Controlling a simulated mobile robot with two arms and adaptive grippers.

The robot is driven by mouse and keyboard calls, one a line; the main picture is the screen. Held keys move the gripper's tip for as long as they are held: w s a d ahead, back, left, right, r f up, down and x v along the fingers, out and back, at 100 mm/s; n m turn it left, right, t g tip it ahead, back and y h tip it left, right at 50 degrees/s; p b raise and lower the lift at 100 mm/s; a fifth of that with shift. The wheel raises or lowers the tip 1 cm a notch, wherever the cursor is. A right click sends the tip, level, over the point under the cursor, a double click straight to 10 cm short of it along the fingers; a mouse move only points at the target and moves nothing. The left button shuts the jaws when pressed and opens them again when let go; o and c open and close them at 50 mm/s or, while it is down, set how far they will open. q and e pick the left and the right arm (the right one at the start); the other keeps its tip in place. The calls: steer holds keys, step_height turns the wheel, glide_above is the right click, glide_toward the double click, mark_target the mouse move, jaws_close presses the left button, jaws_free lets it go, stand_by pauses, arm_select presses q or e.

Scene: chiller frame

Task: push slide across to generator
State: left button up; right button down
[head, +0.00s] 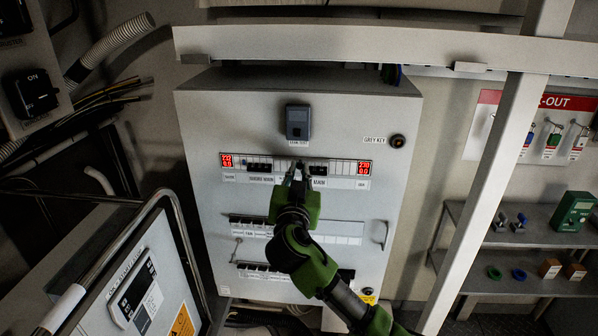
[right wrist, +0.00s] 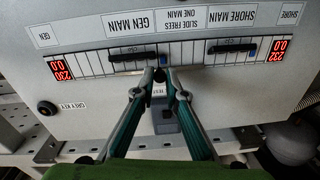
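The grey panel (head: 205,115) faces me, with a row of switches across its upper part. In the right wrist view, which shows the panel upside down, a label reads "SLIDE FREES ONE MAIN" (right wrist: 181,24). My right gripper (head: 299,168) is at the row's middle, fingertips (right wrist: 156,73) close together with a narrow gap. Contact with the slide cannot be told. My left gripper is not in view.
Red displays flank the row, left (head: 226,161) and right (head: 373,168). A grey test box (head: 298,122) sits above it. A slanted white post (head: 490,185) stands at right, before shelves (head: 530,237). A railed console (head: 130,265) stands at lower left.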

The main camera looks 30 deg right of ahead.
steer(key=shift+w+a+f+b, duration=0.1)
steer(key=shift+a+b, duration=0.1)
steer(key=shift+b, duration=0.1)
steer(key=w+a+b, duration=0.1)
steer(key=a, duration=0.1)
steer(key=w+a+b, duration=0.1)
steer(key=b, duration=0.1)
steer(key=w+a+b, duration=0.1)
steer(key=a, duration=0.1)
steer(key=shift+w+a+f, duration=0.1)
steer(key=shift+w+a, duration=0.2)
steer(key=shift+w, duration=0.05)
steer(key=shift+w+a+b, duration=0.15)
steer(key=shift+a+b, duration=0.05)
steer(key=shift+b, duration=0.15)
steer(key=shift+d+r, duration=0.1)
steer(key=shift+r, duration=0.15)
steer(key=c, duration=2)
jaws_free()
steer(key=shift+c, duration=0.2)
